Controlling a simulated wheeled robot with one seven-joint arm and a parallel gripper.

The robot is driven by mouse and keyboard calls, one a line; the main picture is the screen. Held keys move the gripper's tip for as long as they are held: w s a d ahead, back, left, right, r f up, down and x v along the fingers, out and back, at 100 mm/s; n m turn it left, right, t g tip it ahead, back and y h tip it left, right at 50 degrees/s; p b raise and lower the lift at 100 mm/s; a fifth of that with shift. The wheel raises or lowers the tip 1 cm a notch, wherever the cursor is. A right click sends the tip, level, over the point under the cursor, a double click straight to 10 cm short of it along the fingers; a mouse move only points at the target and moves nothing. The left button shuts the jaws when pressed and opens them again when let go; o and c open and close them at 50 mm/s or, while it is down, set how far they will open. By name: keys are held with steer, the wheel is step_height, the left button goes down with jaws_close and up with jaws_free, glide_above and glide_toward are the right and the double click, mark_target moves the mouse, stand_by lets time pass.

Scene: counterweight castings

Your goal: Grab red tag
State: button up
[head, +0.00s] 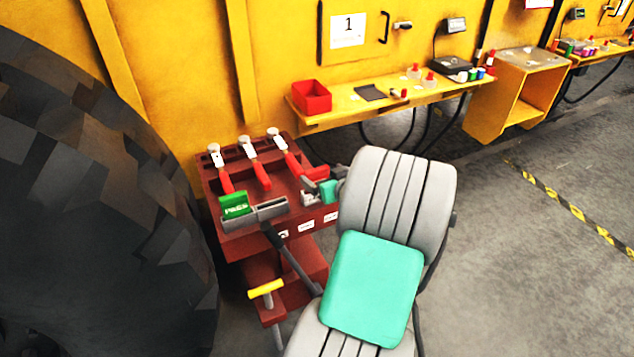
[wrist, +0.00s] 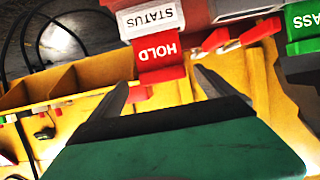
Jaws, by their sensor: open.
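The red tag (wrist: 158,53) reads HOLD and hangs by a white STATUS label (wrist: 152,18); both look upside down in the wrist view. My gripper (wrist: 163,80) is open, with one finger on each side of the red tag in the picture. A gap shows on both sides, and I cannot tell how deep the tag sits between the fingers. In the head view my gripper (head: 312,196) is at the right end of the dark red console (head: 240,244). A red piece (head: 318,173) beside it seems to be the tag, partly hidden.
A green PASS tag (head: 235,205) and several red-handled levers (head: 262,177) are on the console. A huge dark tyre-like shape (head: 90,200) stands at left. Behind, a yellow bench (head: 345,105) carries a red bin (head: 312,97). Floor at right is clear.

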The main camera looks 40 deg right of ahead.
mark_target(319, 174)
steer(key=x, duration=0.4)
steer(key=shift+a+f, duration=0.15)
steer(key=shift+c, duration=0.4)
steer(key=c, duration=1.4)
